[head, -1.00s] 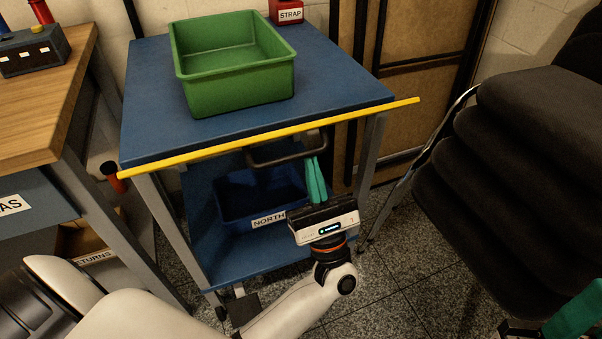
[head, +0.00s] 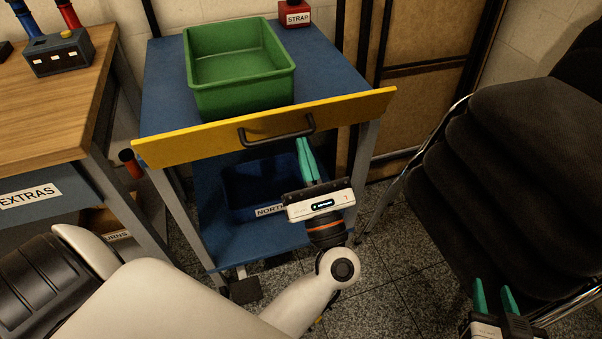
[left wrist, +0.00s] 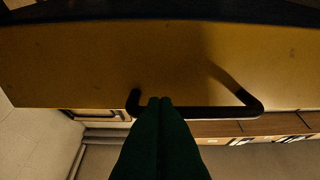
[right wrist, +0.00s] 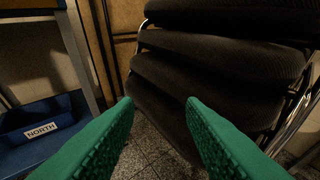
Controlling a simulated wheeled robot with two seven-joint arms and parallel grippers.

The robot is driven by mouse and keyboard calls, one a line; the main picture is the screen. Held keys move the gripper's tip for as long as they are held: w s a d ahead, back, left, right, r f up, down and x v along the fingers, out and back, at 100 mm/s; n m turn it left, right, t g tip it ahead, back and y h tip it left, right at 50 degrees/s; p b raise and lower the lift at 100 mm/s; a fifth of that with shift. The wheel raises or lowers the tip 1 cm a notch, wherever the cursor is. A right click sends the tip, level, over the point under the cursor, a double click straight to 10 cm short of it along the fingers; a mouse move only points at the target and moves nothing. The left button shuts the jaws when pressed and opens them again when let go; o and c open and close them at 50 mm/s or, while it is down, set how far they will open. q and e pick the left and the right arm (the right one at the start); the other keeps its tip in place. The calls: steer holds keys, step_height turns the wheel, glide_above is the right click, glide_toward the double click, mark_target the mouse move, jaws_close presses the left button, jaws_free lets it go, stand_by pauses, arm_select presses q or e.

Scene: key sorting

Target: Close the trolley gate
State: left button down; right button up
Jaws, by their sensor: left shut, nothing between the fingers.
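The trolley gate (head: 190,142) is a yellow panel along the front of the blue-topped trolley (head: 165,95). Its broad face is toward me, and its upper edge hides the front strip of the trolley top. A dark bar handle (head: 275,140) is on the face. My left gripper (head: 302,142) is shut and empty, its teal fingertips at the handle's right end. In the left wrist view the fingertips (left wrist: 160,101) overlap the handle bar (left wrist: 215,112); I cannot tell whether they touch. My right gripper (head: 493,290) is open and empty at the lower right, far from the gate.
A green bin (head: 240,90) and a red STRAP box (head: 294,14) stand on the trolley top. A blue NORTH bin (head: 245,190) is on the lower shelf. A wooden bench (head: 50,120) stands left. Stacked dark chairs (head: 520,180) stand right, close to my right gripper.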

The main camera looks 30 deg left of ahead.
arm_select(q)
steer(key=shift+w+a+r, duration=0.2)
steer(key=shift+a+r, duration=0.05)
steer(key=shift+r, duration=0.3)
steer(key=shift+w+a+r, duration=0.2)
steer(key=shift+r, duration=0.35)
arm_select(e)
steer(key=shift+s+d+f+g, duration=0.2)
steer(key=shift+s+f+g, duration=0.2)
steer(key=shift+f, duration=0.15)
steer(key=shift+s+d+f+g, duration=0.25)
steer(key=shift+f+g, duration=0.15)
steer(key=shift+f, duration=0.1)
steer(key=shift+h, duration=0.3)
